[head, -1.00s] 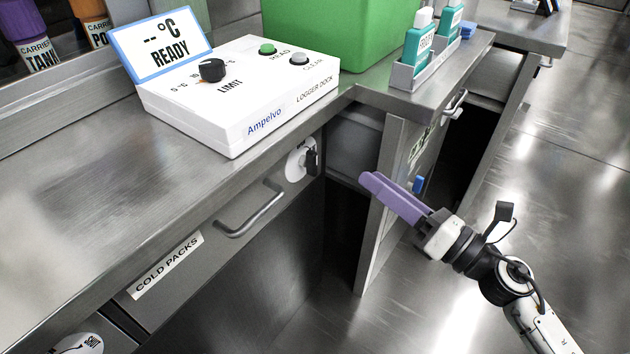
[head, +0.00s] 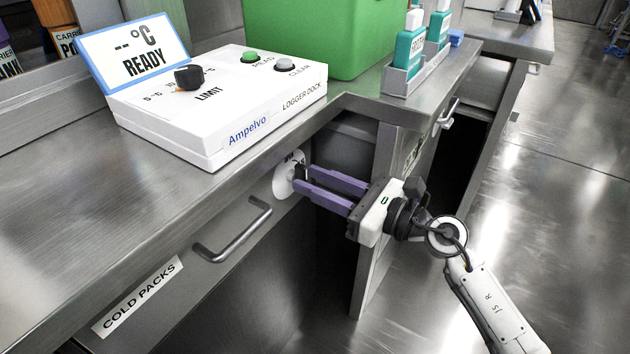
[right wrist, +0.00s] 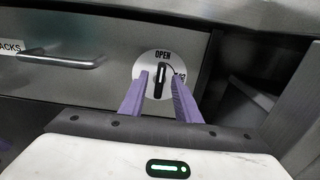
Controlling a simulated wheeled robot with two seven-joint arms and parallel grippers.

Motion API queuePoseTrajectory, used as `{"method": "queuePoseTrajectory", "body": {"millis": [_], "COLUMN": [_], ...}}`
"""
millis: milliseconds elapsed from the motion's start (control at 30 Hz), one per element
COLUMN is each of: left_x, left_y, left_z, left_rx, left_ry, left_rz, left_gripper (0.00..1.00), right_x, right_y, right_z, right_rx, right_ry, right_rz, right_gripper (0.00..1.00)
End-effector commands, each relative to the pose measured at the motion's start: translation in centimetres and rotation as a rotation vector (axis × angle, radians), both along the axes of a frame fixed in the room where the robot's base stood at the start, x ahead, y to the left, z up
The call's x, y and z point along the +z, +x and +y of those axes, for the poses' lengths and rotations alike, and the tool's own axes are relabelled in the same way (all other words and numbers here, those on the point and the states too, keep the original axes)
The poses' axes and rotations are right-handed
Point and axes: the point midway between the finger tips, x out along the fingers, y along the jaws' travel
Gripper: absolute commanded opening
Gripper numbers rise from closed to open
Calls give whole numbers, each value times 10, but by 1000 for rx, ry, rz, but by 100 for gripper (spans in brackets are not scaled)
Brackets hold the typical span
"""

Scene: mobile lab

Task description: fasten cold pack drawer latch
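The cold pack drawer (head: 185,262) is a grey front with a bar handle (head: 235,232) and a "COLD PACKS" label, set under the counter. It looks closed. Its latch is a black knob (right wrist: 159,80) on a round white plate (head: 283,180), marked "OPEN" at the top; the knob stands about upright in the right wrist view. My right gripper (head: 300,178) has purple fingers, parted, one on each side of the knob, with their tips close to the plate. In the right wrist view the fingers (right wrist: 159,84) show a gap around the knob; contact is not visible.
A white logger dock (head: 225,115) with a display stands on the counter (head: 130,200) above. A green box (head: 320,35) and teal bottles (head: 408,50) stand farther back.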

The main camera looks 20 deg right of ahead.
Motion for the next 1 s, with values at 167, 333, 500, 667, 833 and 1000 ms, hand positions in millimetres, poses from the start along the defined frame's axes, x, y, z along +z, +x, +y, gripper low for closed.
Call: {"method": "queuePoseTrajectory", "body": {"millis": [167, 333, 500, 667, 833, 1000], "left_x": [0, 0, 0, 1, 4, 4], "left_y": [0, 0, 0, 0, 0, -2], "left_z": [0, 0, 0, 0, 1, 5], "left_rx": [1, 0, 0, 0, 0, -1], "left_ry": [-1, -2, -2, -1, 4, 31], "left_rz": [-1, 0, -1, -2, -1, 15], "left_gripper": [37, 37, 37, 37, 37, 37], "right_x": [0, 0, 0, 0, 1, 3], "right_y": [3, 3, 3, 3, 3, 3], "right_z": [3, 2, 2, 2, 2, 1], "right_rx": [0, 0, 0, 1, 0, 0], "right_ry": [1, 1, 1, 2, 19, 75], "right_rz": [-1, 1, 1, 1, 15, 62], "right_gripper": [30, 26, 0, 0, 0, 0]}}
